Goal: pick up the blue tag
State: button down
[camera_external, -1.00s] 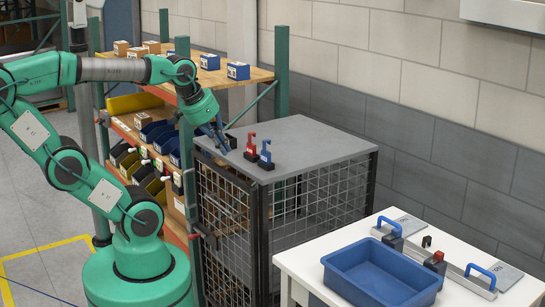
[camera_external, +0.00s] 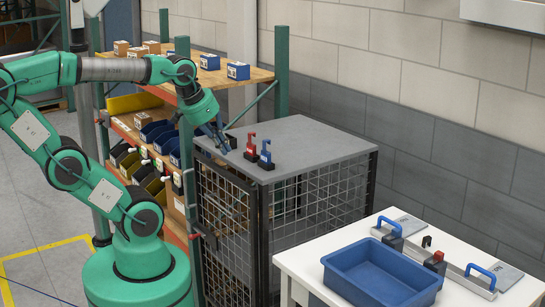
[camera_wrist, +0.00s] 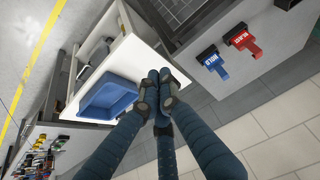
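The blue tag (camera_external: 265,154) stands upright in a small dark holder on the grey top of the mesh cabinet, beside a red tag (camera_external: 250,145). In the wrist view the blue tag (camera_wrist: 216,65) is right of my fingers, with the red tag (camera_wrist: 242,41) just beyond it; both bear white lettering. My gripper (camera_external: 223,149) hangs at the left edge of the cabinet top, left of both tags and apart from them. In the wrist view the fingers of my gripper (camera_wrist: 158,78) are drawn together at the tips, with nothing seen between them.
The mesh cabinet's grey top (camera_external: 315,140) is mostly clear right of the tags. A white table (camera_external: 296,262) at front right carries a blue bin (camera_external: 345,280) and a rail with blue handles (camera_external: 482,275). Shelving with bins and boxes (camera_external: 238,71) stands behind my arm.

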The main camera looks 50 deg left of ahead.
jog(key=c, duration=1.6)
grip_release()
jog(key=shift+c, duration=0.2)
jog(key=w+a+r+g+p, duration=0.1)
jog(key=w+a+r+p, duration=0.3)
jog(key=w+p, duration=0.4)
jog(key=w+a+r+g+p, duration=0.1)
jog(key=w+a+r+p, duration=0.3)
jog(key=w+p, duration=0.4)
jog(key=shift+w+r, duration=0.5)
jog(key=shift+r, duration=0.4)
jog(key=shift+f, duration=0.1)
jog(key=x, duration=0.8)
jog(key=shift+f, duration=0.2)
